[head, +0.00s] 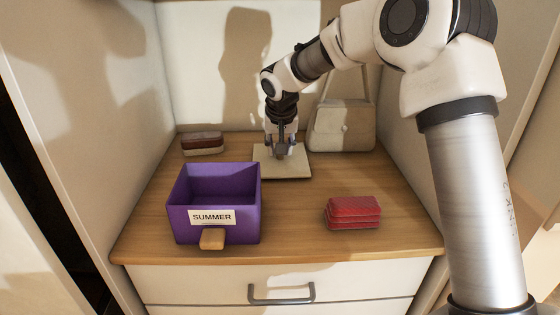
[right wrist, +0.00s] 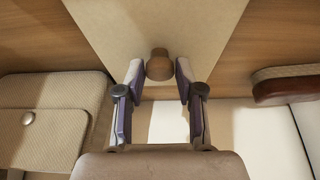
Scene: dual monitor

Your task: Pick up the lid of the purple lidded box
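The purple box (head: 245,218) stands open-topped at the front left of the wooden shelf, with a "SUMMER" label and a wooden pull on its front. A flat cream lid (head: 296,169) lies on the shelf behind it; the lid also shows in the right wrist view (right wrist: 115,30). The lid's round wooden knob (right wrist: 159,66) shows at the fingertips of my right gripper (right wrist: 160,75). In the head view the right gripper (head: 281,151) points down over the lid and hides the knob. Its fingers are apart, with gaps beside the knob. My left gripper is out of view.
A cream handbag (head: 342,127) stands at the back right, near the lid. A brown-and-cream wallet (head: 202,144) lies at the back left. Red stacked purses (head: 353,212) lie at the front right. Cabinet walls close off both sides; the front centre of the shelf is clear.

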